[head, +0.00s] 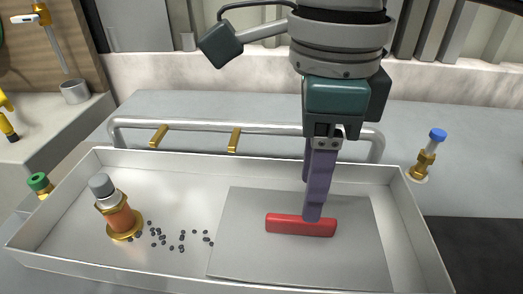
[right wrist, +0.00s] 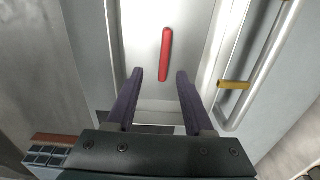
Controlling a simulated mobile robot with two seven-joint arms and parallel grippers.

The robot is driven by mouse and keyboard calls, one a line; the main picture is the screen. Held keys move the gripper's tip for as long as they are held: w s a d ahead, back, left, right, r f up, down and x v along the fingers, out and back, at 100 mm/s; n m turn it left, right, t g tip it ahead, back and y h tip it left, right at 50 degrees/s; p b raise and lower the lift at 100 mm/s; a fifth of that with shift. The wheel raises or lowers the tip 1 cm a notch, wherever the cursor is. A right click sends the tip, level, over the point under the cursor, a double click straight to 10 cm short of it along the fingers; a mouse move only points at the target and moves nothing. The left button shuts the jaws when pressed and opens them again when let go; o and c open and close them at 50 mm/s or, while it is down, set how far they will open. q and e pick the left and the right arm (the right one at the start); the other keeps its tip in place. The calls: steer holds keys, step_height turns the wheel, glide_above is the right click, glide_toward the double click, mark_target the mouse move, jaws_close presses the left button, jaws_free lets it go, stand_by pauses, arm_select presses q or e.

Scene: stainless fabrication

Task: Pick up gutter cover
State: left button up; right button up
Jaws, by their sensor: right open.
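The flat grey plate (head: 245,252), which I take to be the gutter cover, lies in the right part of a shallow metal tray (head: 60,255). A red bar-shaped handle (head: 285,224) lies across its middle. My right gripper (head: 312,216) points down over the handle, and its purple fingers hide part of it. In the right wrist view the red handle (right wrist: 165,50) runs between and beyond the two open fingertips (right wrist: 159,74), with gaps on both sides. Whether the fingertips are level with the handle is unclear. My left gripper is not in view.
A copper and brass fitting (head: 119,218) with a grey cap stands in the tray's left part, beside several dark pellets (head: 170,238). A rail with brass clips (head: 235,139) runs behind the tray. A blue-capped brass valve (head: 428,158) stands right of it.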

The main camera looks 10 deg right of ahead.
mark_target(301, 218)
steer(key=f, duration=0.6)
steer(key=shift+w+f, duration=0.2)
steer(key=shift+w, duration=0.2)
jaws_close()
steer(key=shift+a, duration=0.1)
stand_by(0.9)
